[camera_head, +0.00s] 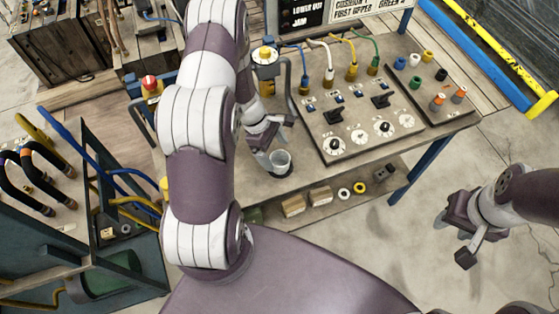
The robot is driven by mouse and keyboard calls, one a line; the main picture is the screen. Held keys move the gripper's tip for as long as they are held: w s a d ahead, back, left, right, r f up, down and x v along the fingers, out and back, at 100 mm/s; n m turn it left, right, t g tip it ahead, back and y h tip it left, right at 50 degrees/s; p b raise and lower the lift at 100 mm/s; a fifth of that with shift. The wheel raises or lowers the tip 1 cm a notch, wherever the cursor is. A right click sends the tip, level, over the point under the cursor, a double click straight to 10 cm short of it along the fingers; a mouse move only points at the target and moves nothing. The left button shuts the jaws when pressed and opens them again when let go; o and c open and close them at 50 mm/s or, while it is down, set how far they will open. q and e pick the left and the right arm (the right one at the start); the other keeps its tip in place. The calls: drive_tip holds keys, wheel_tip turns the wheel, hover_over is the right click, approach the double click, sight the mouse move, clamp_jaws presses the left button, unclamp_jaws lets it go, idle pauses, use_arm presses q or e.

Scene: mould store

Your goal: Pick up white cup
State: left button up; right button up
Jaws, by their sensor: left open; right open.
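A small pale, whitish cup (281,160) stands on a dark round patch near the front edge of the workbench (265,187). My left gripper (272,137) is open just behind and above the cup, with its fingers close to the rim. I cannot tell whether they touch it. My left arm hides part of the bench to the left. My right gripper (453,240) is open and empty over the floor, to the right of the bench and well away from the cup.
A control panel (355,138) with dials, switches and coloured cables stands right of the cup. Small boxes (294,205) and rings lie on the lower shelf. A hose rack (85,215) stands at left. Floor between bench and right arm is clear.

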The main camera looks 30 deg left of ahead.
sight(283, 162)
use_arm(q)
drive_tip(key=shift+s+d+f+p, duration=0.25)
drive_tip(key=shift+s+d+f, duration=0.05)
drive_tip(key=shift+d+f, duration=0.25)
drive_tip(key=shift+s+d+f+p, duration=0.2)
drive_tip(key=shift+s+d+f, duration=0.05)
drive_tip(key=shift+d+f, duration=0.3)
drive_tip(key=shift+w+d+f, duration=0.2)
drive_tip(key=shift+w+f, duration=0.1)
drive_tip(key=shift+f, duration=0.25)
drive_tip(key=shift+w+d+f, duration=0.15)
drive_tip(key=shift+w+f, duration=0.1)
drive_tip(key=shift+f, duration=0.25)
drive_tip(key=shift+s, duration=0.1)
drive_tip(key=shift+s+r, duration=0.1)
drive_tip(key=shift+s, duration=0.05)
drive_tip(key=c, duration=1.1)
